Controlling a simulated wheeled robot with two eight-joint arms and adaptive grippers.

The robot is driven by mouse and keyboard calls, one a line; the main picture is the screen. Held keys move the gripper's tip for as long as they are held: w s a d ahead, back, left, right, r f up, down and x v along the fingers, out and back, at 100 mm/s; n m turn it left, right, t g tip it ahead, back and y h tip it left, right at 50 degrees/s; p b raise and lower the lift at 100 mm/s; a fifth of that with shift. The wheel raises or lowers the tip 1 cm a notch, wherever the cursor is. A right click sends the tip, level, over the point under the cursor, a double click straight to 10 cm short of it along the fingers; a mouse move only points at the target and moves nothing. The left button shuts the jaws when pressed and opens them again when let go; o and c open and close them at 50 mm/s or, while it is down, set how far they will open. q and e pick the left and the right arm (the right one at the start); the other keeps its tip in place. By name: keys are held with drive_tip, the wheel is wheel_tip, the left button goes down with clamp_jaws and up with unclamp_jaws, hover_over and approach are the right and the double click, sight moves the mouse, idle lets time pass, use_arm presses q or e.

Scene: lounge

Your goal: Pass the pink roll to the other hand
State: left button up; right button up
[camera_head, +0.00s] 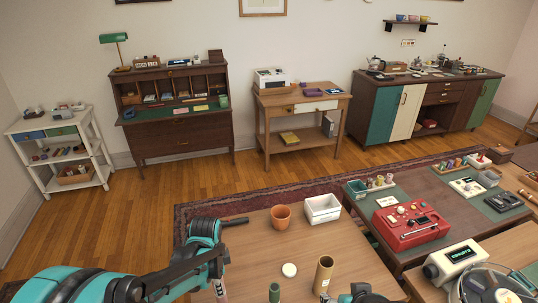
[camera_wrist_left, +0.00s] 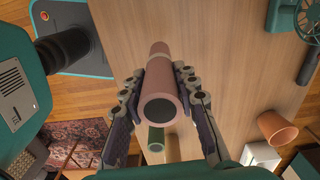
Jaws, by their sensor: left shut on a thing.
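My left gripper (camera_head: 220,292) comes in from the left over the near table. In the left wrist view my left gripper (camera_wrist_left: 160,95) is shut on the pink roll (camera_wrist_left: 178,82), with a finger on each side and the roll's hollow end towards the camera. In the head view only a small pinkish bit of the roll shows by the fingers. My right gripper (camera_head: 362,296) seems to show partly at the bottom edge, too cut off to tell its state. It is apart from the pink roll.
The near table (camera_head: 255,250) holds a terracotta pot (camera_head: 281,216), a white bin (camera_head: 322,208), a round white lid (camera_head: 289,270), a green cylinder (camera_head: 274,292) and an upright brown tube (camera_head: 323,274). A second table with a red radio (camera_head: 410,225) stands to the right.

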drive_tip(key=c, duration=0.3)
use_arm(q)
drive_tip(key=w+d+r+n, duration=0.5)
drive_tip(key=d+r, duration=0.4)
drive_tip(key=d, duration=0.1)
drive_tip(key=shift+w+d+r, duration=0.15)
drive_tip(key=shift+d+r, duration=0.15)
drive_tip(key=shift+r, duration=0.1)
use_arm(e)
drive_tip(key=w+a+f+n+t+y, duration=0.1)
drive_tip(key=w+a+n+y, duration=0.3)
drive_tip(key=w+a, duration=0.4)
drive_tip(key=w+a+f+n+y, duration=0.3)
drive_tip(key=w+a+n+y, duration=0.2)
drive_tip(key=a, duration=1)
drive_tip(key=w+y, duration=0.1)
drive_tip(key=w, duration=0.2)
drive_tip(key=shift+a+n+t, duration=0.15)
drive_tip(key=shift+n+t, duration=0.15)
drive_tip(key=shift+t, duration=0.1)
